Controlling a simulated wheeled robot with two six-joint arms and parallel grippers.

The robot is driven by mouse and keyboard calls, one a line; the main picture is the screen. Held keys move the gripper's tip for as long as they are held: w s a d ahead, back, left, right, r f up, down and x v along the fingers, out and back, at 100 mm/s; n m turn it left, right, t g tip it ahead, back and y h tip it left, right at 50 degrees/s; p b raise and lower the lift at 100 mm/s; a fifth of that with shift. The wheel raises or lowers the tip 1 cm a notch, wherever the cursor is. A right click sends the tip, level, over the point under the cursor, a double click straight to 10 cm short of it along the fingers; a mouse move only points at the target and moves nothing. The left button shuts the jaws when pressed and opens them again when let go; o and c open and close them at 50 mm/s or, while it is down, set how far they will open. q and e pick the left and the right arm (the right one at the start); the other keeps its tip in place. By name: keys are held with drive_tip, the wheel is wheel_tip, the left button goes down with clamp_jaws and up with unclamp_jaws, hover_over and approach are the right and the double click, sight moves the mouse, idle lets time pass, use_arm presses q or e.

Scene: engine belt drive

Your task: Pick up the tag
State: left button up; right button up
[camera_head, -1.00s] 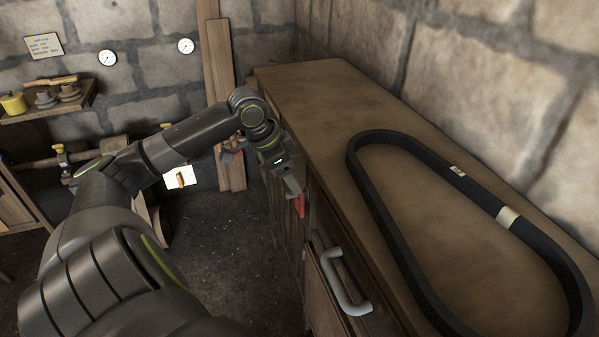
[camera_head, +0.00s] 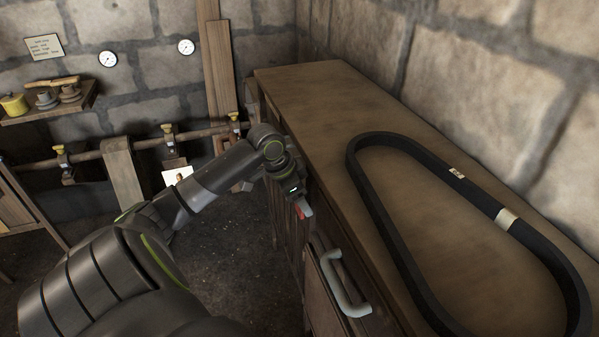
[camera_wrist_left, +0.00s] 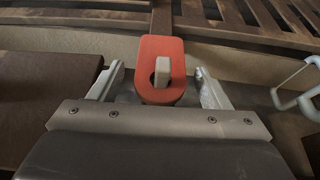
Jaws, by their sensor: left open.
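The red tag (camera_wrist_left: 152,47) is a flat piece with rounded corners and a slot, and a pale peg (camera_wrist_left: 162,72) shows in the slot. In the head view, a small part of the tag (camera_head: 299,212) shows at the front of the wooden cabinet, mostly hidden by my gripper. My left gripper (camera_wrist_left: 160,88) is open, with one finger on each side of the tag's lower end and a gap to each. In the head view my left gripper (camera_head: 304,208) is beside the cabinet front. My right gripper is not in view.
A grey drawer handle (camera_head: 343,285) sticks out near the gripper; it also shows in the wrist view (camera_wrist_left: 300,88). A black belt (camera_head: 385,225) lies on the cabinet top (camera_head: 310,88). A pipe with yellow valves (camera_head: 168,130) runs along the back wall. The floor left of the cabinet is open.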

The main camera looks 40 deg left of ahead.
use_arm(q)
drive_tip(key=c, duration=1)
drive_tip(key=shift+c, duration=0.3)
drive_tip(key=shift+r, duration=0.2)
